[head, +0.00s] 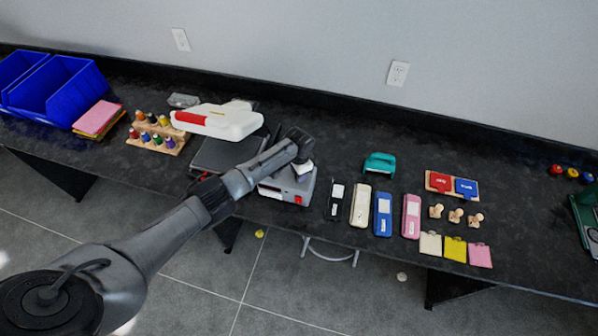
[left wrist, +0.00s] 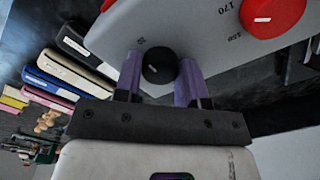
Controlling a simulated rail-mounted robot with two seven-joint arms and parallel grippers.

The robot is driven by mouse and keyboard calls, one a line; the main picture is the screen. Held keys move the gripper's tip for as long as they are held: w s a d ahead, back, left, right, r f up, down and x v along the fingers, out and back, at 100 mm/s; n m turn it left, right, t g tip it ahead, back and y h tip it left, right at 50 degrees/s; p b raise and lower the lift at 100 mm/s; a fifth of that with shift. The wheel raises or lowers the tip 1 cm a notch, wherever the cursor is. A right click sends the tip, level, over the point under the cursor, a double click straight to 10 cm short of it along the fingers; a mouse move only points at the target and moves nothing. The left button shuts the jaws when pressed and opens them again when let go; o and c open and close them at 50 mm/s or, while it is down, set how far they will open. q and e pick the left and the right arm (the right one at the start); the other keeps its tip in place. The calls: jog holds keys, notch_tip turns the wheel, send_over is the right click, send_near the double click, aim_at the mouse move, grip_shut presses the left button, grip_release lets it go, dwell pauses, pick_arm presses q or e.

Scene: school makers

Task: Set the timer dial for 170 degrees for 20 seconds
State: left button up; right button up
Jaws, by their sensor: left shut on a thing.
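A grey heat press with a white and red top (head: 228,121) stands left of centre in the head view. Its control box (head: 290,188) has a red dial (head: 298,199) on the front, partly under my left arm. In the left wrist view the grey panel (left wrist: 205,35) shows the red dial (left wrist: 272,14) at the upper right, with 170 and 150 printed beside it. A black dial (left wrist: 158,66) with a white mark sits between the purple fingers of my left gripper (left wrist: 158,78). The left gripper is shut on this black dial. My right gripper is not in view.
Several flat cases (head: 383,214) lie right of the press. A teal punch (head: 380,164), a stamp pad tray (head: 452,186) and wooden stamps (head: 455,215) are farther right. Paint bottles in a wooden rack (head: 156,137) and blue bins (head: 60,88) stand left.

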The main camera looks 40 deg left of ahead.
pick_arm(q)
jog(key=o, duration=0.9)
jog(key=shift+r+p, duration=0.65)
jog(key=shift+r, duration=6.25)
